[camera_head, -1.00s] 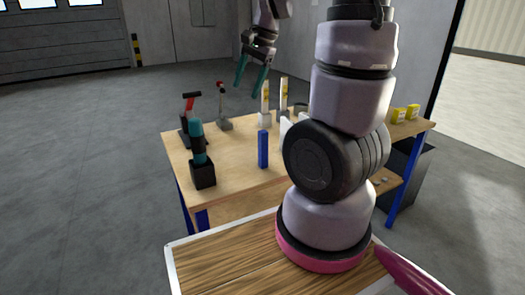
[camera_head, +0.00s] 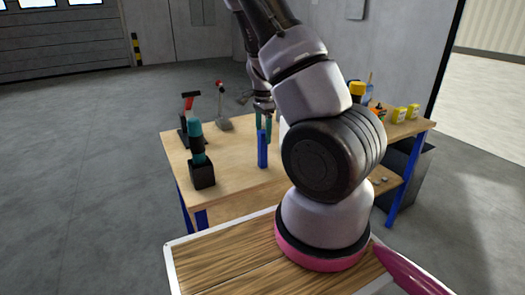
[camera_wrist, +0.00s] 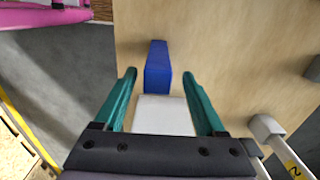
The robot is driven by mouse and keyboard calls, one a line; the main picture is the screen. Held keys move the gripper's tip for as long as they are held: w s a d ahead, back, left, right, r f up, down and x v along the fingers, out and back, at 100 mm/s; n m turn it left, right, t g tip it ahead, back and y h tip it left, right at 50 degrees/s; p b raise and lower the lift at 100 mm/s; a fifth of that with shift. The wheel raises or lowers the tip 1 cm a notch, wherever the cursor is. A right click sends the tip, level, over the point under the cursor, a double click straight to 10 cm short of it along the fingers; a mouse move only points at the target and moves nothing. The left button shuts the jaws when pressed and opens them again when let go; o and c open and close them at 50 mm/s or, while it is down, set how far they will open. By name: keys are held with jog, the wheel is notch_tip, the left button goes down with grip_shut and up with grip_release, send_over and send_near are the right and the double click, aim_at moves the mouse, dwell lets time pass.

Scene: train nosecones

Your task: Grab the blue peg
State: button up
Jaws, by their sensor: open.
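The blue peg (camera_head: 262,149) stands upright on the wooden table, left of my arm in the head view. In the wrist view the blue peg (camera_wrist: 158,68) lies ahead of and between the lines of my two teal fingers, slightly left of the middle. My gripper (camera_head: 264,122) is just above and behind the peg in the head view. In the wrist view my gripper (camera_wrist: 160,80) is open, with a white block (camera_wrist: 164,115) showing between its fingers. I cannot tell the exact gap between fingertips and peg.
A teal and black tool (camera_head: 199,160) in a black holder and a red-handled clamp (camera_head: 190,112) stand at the table's left. Yellow boxes (camera_head: 405,113) stand at the far right.

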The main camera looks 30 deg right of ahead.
aim_at(262, 146)
jog(key=shift+s+a+f, duration=0.1)
jog(key=shift+a+f, duration=0.05)
jog(key=shift+f, duration=1.2)
jog(key=shift+s+a+f, duration=0.1)
jog(key=shift+a+f, duration=0.05)
jog(key=shift+f, duration=1.2)
grip_shut()
